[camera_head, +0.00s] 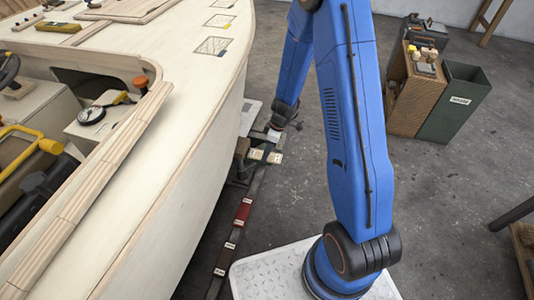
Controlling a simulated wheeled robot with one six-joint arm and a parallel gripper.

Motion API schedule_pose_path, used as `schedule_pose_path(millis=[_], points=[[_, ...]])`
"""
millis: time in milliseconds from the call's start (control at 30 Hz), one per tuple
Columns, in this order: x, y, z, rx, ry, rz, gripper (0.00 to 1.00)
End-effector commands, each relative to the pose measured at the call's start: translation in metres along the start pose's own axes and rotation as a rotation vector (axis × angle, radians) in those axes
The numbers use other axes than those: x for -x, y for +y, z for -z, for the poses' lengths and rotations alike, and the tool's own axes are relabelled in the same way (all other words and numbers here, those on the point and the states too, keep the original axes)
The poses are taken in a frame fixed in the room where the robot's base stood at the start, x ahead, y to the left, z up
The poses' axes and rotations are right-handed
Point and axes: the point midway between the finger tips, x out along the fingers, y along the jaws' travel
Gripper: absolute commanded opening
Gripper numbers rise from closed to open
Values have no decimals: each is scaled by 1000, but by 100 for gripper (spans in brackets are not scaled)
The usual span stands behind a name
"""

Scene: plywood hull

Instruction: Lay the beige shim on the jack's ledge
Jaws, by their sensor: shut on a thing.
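My gripper (272,134) is small and far off at the end of my blue arm, low beside the hull's outer side. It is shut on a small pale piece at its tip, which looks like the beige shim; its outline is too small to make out. Just below the gripper is a dark support with small pale-topped pieces (256,154), close to the hull's side. This may be the jack. Its ledge cannot be told apart, and I cannot tell whether the held piece touches it.
The pale plywood hull (190,180) fills the left. A dark strip with red, white-labelled pieces (242,212) runs along the floor beside it. A wooden cabinet (415,95) and a green bin (455,100) stand at upper right. The grey floor between is mostly clear.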

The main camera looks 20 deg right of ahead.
Motion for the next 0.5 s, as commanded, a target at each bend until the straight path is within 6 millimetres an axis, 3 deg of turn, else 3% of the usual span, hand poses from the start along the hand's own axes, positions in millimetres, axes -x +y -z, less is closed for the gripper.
schedule_pose_path(millis=[133, 500], points=[[-11, 2, -3, 0, -1, 1, 21], [-13, 2, -3, -1, 0, -1, 21]])
